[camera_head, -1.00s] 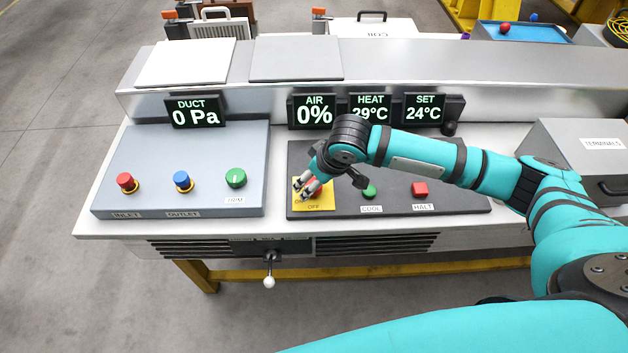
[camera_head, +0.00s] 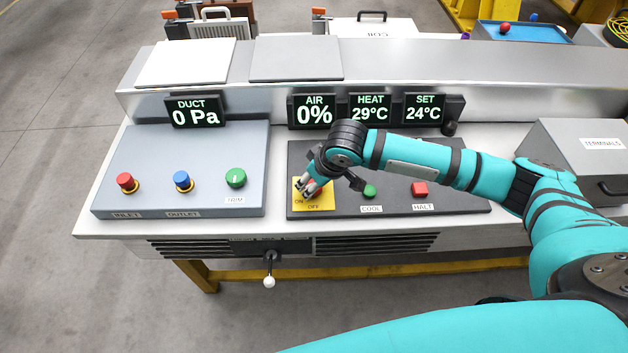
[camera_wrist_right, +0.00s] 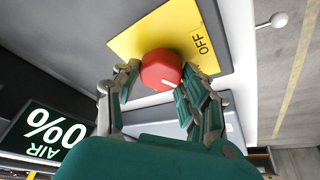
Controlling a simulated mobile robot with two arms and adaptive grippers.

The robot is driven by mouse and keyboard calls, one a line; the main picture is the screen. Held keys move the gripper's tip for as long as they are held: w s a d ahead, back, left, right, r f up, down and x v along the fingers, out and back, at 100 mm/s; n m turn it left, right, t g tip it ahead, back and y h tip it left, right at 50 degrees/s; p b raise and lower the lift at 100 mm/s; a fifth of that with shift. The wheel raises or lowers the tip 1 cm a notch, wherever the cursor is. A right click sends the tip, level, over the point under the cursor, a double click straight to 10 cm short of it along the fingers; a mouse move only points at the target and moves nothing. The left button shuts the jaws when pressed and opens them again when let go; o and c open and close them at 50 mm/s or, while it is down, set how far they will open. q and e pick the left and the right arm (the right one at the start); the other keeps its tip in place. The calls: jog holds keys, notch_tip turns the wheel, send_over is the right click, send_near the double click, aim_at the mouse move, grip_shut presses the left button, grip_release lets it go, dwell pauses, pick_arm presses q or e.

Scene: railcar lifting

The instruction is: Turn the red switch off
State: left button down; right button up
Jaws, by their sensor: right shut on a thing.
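The red switch (camera_wrist_right: 160,68) is a round red knob with a short white line on its face. It sits on a yellow plate (camera_wrist_right: 133,45) with an OFF label. In the head view the yellow plate (camera_head: 322,207) shows both ON and OFF labels, and the knob is mostly hidden by my fingers. My right gripper (camera_head: 308,188) is at the knob. In the wrist view the right gripper (camera_wrist_right: 163,82) has a finger on each side of the knob and is shut on it. My left gripper is not in view.
A green COOL button (camera_head: 369,191) and a red HALT button (camera_head: 420,189) stand right of the plate. The left panel (camera_head: 150,160) carries red, blue and green knobs. The AIR display (camera_head: 314,112) reads 0%. A lever (camera_head: 269,270) hangs below the front edge.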

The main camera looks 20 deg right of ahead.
jog(key=shift+r+n+g+y+p, duration=0.15)
jog(key=shift+n+y+p, duration=0.1)
jog(key=shift+n+p, duration=0.5)
jog(key=shift+r+n+g+y+p, duration=0.15)
jog(key=shift+n+y+p, duration=0.1)
jog(key=shift+n+p, duration=0.45)
jog(key=shift+f+n+p, duration=0.15)
jog(key=shift+n+p, duration=0.6)
jog(key=shift+w+n+g+y, duration=0.1)
jog(key=shift+n+g+y, duration=0.35)
jog(key=shift+n, duration=0.45)
jog(key=n+g, duration=0.1)
jog(key=n, duration=0.1)
jog(key=shift+f+n+y, duration=0.15)
jog(key=shift+n+y, duration=0.1)
jog(key=shift+n, duration=0.05)
jog(key=shift+d+n+g+b, duration=0.1)
jog(key=shift+n+g+b, duration=0.35)
jog(key=shift+n, duration=1.15)
jog(key=o, duration=1.2)
